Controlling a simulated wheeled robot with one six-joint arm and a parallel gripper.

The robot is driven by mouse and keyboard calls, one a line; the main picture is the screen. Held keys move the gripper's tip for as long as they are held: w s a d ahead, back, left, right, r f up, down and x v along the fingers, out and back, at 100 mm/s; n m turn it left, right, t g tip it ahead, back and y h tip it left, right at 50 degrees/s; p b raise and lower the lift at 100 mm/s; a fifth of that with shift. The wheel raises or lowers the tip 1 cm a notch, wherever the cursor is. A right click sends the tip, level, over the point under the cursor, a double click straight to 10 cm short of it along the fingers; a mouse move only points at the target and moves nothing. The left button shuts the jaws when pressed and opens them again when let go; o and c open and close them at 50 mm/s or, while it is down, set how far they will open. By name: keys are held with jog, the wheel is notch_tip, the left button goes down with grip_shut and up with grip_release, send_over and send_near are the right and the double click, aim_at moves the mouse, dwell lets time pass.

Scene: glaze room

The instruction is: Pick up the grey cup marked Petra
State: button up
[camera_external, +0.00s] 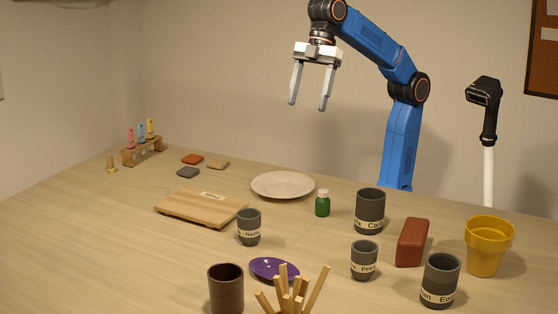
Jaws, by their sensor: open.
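The grey cup marked Petra (364,261) stands upright on the table (130,256), right of centre. It is small, with a pale label band whose visible text reads "Petr" or similar, partly turned away. My gripper (308,106) is open and empty, fingers pointing down, high above the back of the table and well away from the cup. Similar grey cups stand nearby: one marked Nadia (249,228) to the left, a larger one with a label starting "Car" (370,212) behind, and a larger one with a label starting "Ewa" (440,282) at front right.
A red-brown block (412,242) stands just right of the Petra cup, and a yellow pot (488,247) farther right. A green bottle (322,203), white plate (283,185), purple dish (274,268), brown cup (226,290) and wooden sticks (298,293) are around. Table space at left front is clear.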

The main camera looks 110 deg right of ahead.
jog(key=w+a+n+g+y, duration=0.1)
jog(key=w+a+n, duration=0.3)
jog(key=a, duration=0.9)
jog(key=n+g+y, duration=0.1)
jog(key=n+g, duration=0.1)
jog(key=n, duration=0.4)
send_over(363, 267)
jog(key=s+d, duration=0.1)
jog(key=d, duration=0.3)
jog(key=f, duration=2)
jog(key=shift+a+f, duration=0.25)
jog(key=shift+f, duration=0.15)
jog(key=shift+w+x, duration=0.2)
jog(key=shift+x, duration=2.45)
jog(key=shift+a+r, duration=0.1)
jog(key=c, duration=1.2)
jog(key=shift+c, duration=0.2)
jog(key=shift+r, duration=0.15)
